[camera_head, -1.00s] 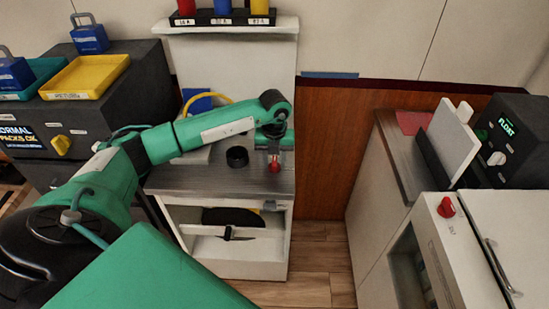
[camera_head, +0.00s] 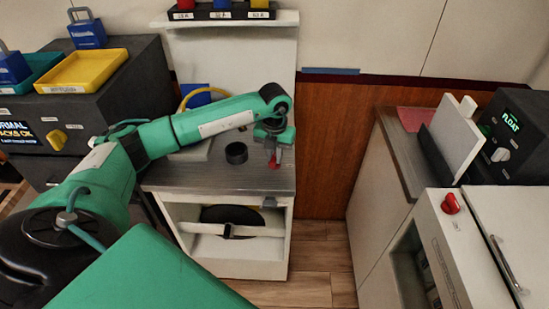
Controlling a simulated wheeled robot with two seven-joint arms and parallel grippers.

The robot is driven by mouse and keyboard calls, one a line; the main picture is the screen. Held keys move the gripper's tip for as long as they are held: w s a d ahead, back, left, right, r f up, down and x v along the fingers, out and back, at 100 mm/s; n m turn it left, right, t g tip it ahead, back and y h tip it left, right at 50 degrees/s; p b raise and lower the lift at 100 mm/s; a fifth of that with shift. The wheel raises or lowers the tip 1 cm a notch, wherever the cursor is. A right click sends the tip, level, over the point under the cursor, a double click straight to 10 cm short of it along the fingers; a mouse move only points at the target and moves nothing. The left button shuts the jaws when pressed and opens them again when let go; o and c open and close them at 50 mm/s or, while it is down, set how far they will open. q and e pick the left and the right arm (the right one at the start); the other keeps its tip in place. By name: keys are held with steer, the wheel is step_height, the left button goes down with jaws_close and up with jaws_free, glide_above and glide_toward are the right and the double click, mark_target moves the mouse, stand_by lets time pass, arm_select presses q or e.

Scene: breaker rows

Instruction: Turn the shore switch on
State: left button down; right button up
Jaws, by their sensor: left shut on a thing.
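My left gripper (camera_head: 273,158) points down over the grey counter (camera_head: 215,180) of the middle cabinet. It is shut on a small red thing (camera_head: 273,164), mostly hidden by the fingers. No readable label marks a shore switch. A red knob (camera_head: 450,203) stands on the white unit at the lower right, with a label too small to read. A white knob (camera_head: 500,155) is on the dark box at right, whose display reads FLOAT. A yellow knob (camera_head: 57,139) is on the dark box at left. My right gripper is not in view.
A black round cup (camera_head: 236,153) stands on the counter, left of the gripper. A yellow tray (camera_head: 84,73) and blue padlock-like blocks sit on the left box. A shelf (camera_head: 228,19) with labelled coloured pieces is above. A white upright panel (camera_head: 452,138) stands by the FLOAT box.

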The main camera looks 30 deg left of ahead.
arm_select(q)
steer(key=m+b, duration=0.2)
steer(key=m, duration=0.1)
steer(key=shift+f+m, duration=0.1)
steer(key=shift+m, duration=0.3)
steer(key=m+b, duration=0.2)
steer(key=m, duration=0.1)
steer(key=shift+m+b, duration=0.3)
steer(key=m+b, duration=0.3)
steer(key=m, duration=0.3)
steer(key=shift+r+m+b, duration=0.2)
steer(key=shift+m+b, duration=0.1)
steer(key=shift+m, duration=0.5)
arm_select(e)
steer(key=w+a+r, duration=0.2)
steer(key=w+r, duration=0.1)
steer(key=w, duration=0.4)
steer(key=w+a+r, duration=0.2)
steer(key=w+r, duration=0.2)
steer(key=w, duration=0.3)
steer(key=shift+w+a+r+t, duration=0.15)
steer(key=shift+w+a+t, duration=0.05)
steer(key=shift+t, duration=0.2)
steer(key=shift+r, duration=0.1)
arm_select(q)
steer(key=c, duration=1.4)
jaws_free()
